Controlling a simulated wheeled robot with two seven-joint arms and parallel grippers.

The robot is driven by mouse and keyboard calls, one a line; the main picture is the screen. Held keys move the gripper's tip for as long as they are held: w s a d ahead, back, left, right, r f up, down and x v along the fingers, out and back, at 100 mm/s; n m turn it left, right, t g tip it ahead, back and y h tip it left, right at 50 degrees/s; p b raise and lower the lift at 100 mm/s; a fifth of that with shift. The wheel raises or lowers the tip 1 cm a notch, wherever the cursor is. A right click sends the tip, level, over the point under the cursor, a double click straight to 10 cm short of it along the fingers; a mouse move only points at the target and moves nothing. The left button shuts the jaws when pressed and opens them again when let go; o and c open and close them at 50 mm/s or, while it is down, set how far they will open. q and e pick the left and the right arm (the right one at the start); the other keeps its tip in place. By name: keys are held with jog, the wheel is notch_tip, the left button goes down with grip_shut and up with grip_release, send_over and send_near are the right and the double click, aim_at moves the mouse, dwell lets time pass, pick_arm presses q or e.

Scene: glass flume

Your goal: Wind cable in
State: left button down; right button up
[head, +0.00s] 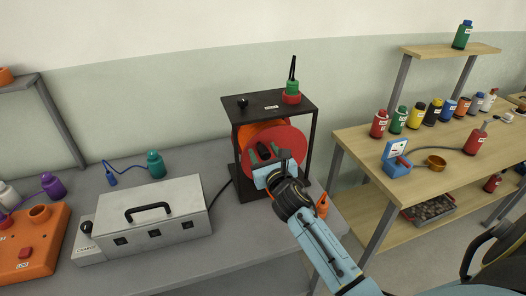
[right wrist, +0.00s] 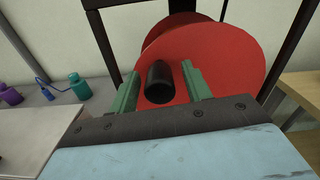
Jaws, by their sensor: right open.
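A cable reel with a red disc (head: 287,141) stands inside a black frame (head: 313,135) on the grey bench. An orange part of the reel shows behind the disc. A black crank knob (right wrist: 159,83) sticks out from the red disc (right wrist: 215,55) in the right wrist view. My right gripper (head: 264,155) is in front of the disc. Its green fingers (right wrist: 160,88) are open, one on each side of the knob, with gaps visible. A black cable (head: 219,189) runs on the bench between the frame and the metal box. My left gripper is not in view.
A metal box (head: 154,213) with a handle stands left of the frame. A teal bottle (head: 155,164) stands behind it. An orange unit (head: 33,246) is at far left. A wooden table (head: 441,153) with several bottles stands right.

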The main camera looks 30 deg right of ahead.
jog(key=shift+w+d, duration=0.1)
jog(key=shift+w, duration=0.35)
grip_shut()
